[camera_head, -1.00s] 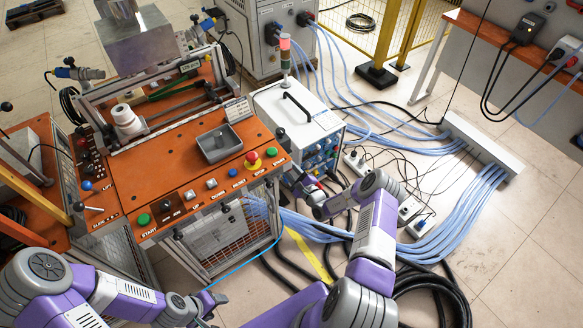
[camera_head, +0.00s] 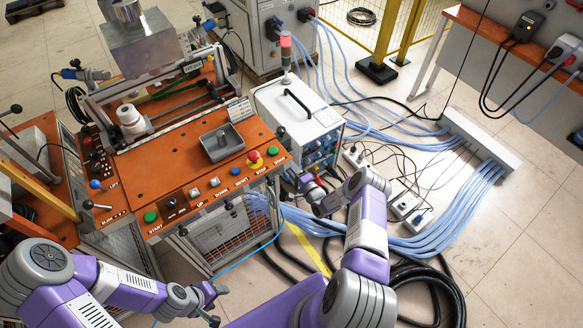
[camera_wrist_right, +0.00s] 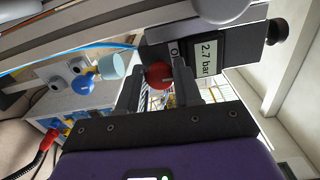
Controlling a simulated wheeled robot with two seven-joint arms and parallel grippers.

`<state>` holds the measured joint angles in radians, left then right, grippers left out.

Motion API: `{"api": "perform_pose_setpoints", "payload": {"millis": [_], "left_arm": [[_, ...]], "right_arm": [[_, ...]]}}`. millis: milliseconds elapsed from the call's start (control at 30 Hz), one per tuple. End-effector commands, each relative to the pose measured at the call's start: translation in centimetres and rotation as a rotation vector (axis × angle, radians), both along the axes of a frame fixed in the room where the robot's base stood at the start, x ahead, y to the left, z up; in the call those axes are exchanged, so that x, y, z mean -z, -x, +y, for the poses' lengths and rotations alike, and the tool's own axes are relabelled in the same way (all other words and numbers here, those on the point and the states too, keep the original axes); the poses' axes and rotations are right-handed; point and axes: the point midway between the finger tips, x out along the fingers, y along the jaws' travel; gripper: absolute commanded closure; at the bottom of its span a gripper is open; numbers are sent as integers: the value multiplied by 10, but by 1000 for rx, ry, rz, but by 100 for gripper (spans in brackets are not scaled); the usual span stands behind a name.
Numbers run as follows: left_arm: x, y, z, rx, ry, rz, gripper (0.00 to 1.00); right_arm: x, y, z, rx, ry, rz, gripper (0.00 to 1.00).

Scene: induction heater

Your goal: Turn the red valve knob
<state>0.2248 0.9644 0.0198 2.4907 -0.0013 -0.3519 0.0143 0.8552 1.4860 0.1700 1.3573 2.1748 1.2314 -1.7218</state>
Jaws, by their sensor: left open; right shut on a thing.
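The red valve knob (camera_wrist_right: 160,74) shows in the right wrist view, below a dark block with a "2.7 bar" display (camera_wrist_right: 206,54). My right gripper (camera_wrist_right: 159,88) is shut on the knob, with one grey finger on each side of it. In the head view my right gripper (camera_head: 311,190) is low at the front of the white box, to the right of the orange console. The knob is hard to make out there. My left gripper (camera_head: 213,303) is open and empty at the bottom, in front of the console and away from the knob.
The orange console (camera_head: 180,165) carries buttons and a grey tray (camera_head: 221,143). The white box (camera_head: 290,112) with a signal lamp stands beside it. Blue cables (camera_head: 460,215) and black hoses (camera_head: 435,290) lie on the floor at right. A blue knob (camera_wrist_right: 84,84) shows in the wrist view.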

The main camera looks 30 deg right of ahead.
Motion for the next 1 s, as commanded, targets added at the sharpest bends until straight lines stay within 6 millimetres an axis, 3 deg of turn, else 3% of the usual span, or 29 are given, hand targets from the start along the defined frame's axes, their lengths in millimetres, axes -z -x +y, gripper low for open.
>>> {"api": "perform_pose_setpoints", "payload": {"millis": [667, 700, 833, 1000], "left_arm": [[-3, 0, 0, 0, 0, 0, 42], [-3, 0, 0, 0, 0, 0, 42], [-3, 0, 0, 0, 0, 0, 42], [-3, 0, 0, 0, 0, 0, 42]], "right_arm": [[0, 0, 0, 1, 64, -5, 97], [0, 0, 0, 1, 64, -6, 63], [0, 0, 0, 1, 63, -5, 43], [0, 0, 0, 1, 63, -5, 42]]}}
